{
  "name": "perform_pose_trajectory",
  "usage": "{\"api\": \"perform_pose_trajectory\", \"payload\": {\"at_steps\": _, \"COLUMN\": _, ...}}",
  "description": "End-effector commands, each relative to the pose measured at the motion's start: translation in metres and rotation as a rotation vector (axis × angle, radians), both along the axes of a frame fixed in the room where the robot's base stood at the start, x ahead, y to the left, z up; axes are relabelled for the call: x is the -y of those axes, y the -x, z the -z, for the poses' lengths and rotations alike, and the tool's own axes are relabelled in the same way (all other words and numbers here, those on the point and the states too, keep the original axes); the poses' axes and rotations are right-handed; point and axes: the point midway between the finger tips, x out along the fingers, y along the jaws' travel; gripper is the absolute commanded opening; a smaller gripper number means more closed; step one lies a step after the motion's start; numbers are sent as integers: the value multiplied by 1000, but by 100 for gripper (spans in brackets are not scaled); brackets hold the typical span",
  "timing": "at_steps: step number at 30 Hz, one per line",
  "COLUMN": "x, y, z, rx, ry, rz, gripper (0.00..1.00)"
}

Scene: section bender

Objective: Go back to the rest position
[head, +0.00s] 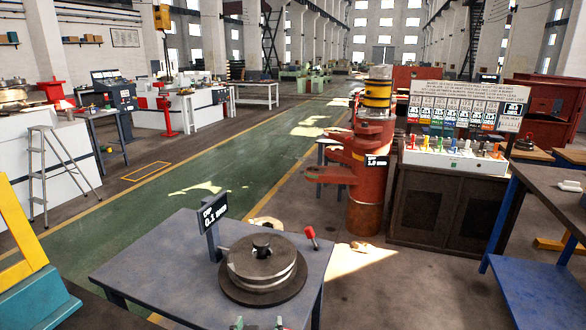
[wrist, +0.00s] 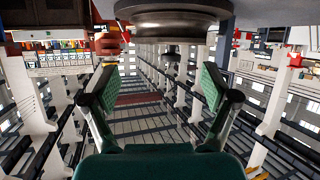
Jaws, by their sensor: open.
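My gripper (wrist: 158,95) shows in the wrist view with its two green-padded fingers spread wide apart and nothing between them. Only its tips show at the bottom edge of the head view (head: 260,323), just in front of the near grey table (head: 150,262). A round dark metal roll stack (head: 262,268) with a central knob stands on that table. In the wrist view the round stack (wrist: 170,22) shows upside down at the top, beyond the fingers and apart from them.
A small display (head: 212,212) and a red-knobbed lever (head: 311,237) stand by the rolls. A red column machine (head: 370,170) and a control panel with coloured levers (head: 455,155) are behind, right. A blue-framed table (head: 545,215) is at right. The green aisle (head: 240,160) is clear.

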Motion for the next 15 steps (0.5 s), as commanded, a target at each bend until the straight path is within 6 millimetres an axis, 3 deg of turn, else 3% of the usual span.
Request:
{"api": "perform_pose_trajectory", "payload": {"at_steps": 8, "x": 58, "y": 44, "z": 68, "rx": -15, "ry": 37, "rz": -66, "gripper": 86}}
{"api": "perform_pose_trajectory", "payload": {"at_steps": 15, "x": 112, "y": 105, "z": 118, "rx": -18, "ry": 50, "rz": -128, "gripper": 86}}
